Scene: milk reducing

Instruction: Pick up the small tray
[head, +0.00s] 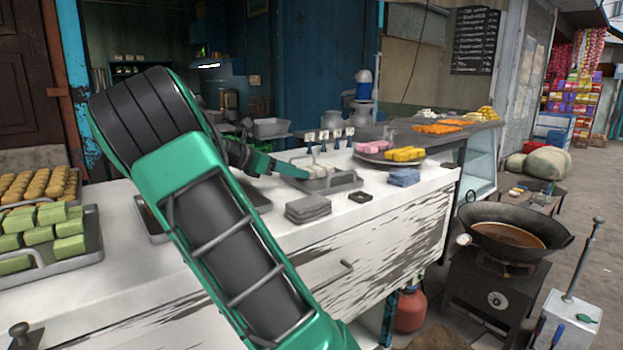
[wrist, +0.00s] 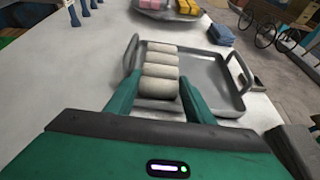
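The small tray (wrist: 215,80) is a grey metal tray with raised bar handles at both ends. It lies flat on the white counter and also shows in the head view (head: 345,181). Several pale rolls (wrist: 160,72) lie in a row along its left side in the wrist view. My gripper (wrist: 159,78) is low over the tray, its two green fingers apart on either side of the nearest roll. I cannot tell whether they touch it. In the head view my gripper (head: 291,168) reaches over the tray from the left.
Stacked grey cloths (head: 308,208) lie in front of the tray, with a small dark item (head: 361,197) and blue cloths (head: 404,177) to the right. A round plate of pink and yellow sweets (head: 390,155) stands behind.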

